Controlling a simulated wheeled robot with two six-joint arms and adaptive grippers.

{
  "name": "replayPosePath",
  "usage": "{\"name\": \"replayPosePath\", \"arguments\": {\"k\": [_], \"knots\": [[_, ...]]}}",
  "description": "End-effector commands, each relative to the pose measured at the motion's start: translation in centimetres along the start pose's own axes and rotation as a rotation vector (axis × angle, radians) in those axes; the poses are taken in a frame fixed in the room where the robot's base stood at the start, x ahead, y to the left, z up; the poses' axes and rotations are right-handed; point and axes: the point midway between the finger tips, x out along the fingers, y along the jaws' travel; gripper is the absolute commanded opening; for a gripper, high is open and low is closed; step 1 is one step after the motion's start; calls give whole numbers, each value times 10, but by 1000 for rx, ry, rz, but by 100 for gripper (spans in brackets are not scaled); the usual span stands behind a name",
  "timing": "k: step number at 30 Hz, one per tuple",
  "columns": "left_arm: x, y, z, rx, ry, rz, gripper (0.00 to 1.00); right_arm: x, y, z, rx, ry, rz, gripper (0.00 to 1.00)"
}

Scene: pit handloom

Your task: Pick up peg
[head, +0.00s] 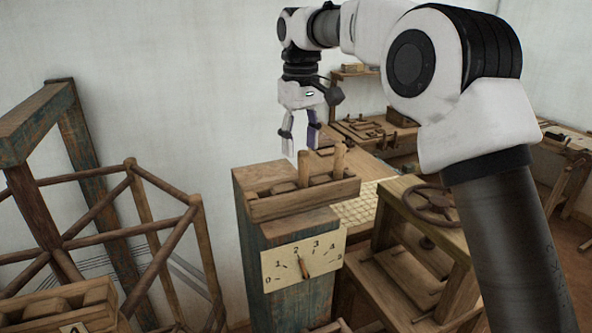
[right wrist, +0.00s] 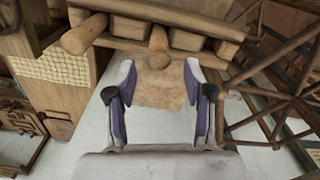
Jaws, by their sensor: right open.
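A small wooden tray (head: 300,203) on top of a post holds upright wooden pegs. One peg (head: 304,170) stands just below my right gripper (head: 301,146), and a taller peg (head: 338,160) stands to its right. My right gripper points down, open and empty, its fingertips above the tray. In the right wrist view, one peg (right wrist: 158,48) lies in line with the gap between the open fingers (right wrist: 159,80), past their tips. Another peg (right wrist: 86,34) is off to the left, outside the fingers. My left gripper is out of view.
The post carries a dial plate (head: 303,259) numbered 0 to 5 with a pointer. A wooden bar frame (head: 150,225) stands at left. A wooden wheel (head: 430,203) and benches stand to the right. The space around the gripper, against the pale wall, is free.

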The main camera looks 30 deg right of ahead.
Motion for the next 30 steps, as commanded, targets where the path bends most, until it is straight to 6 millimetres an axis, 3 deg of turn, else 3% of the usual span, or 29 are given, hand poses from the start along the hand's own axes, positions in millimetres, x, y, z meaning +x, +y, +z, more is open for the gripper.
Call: {"name": "replayPosePath", "arguments": {"k": [10,17,21,30], "knots": [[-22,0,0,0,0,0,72,52,2,2,-1,-2,0,52],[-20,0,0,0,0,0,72,57,3,1,0,2,1,52],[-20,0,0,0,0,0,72,56,3,1,0,2,1,3],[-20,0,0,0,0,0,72,57,3,1,-1,1,0,0]]}}
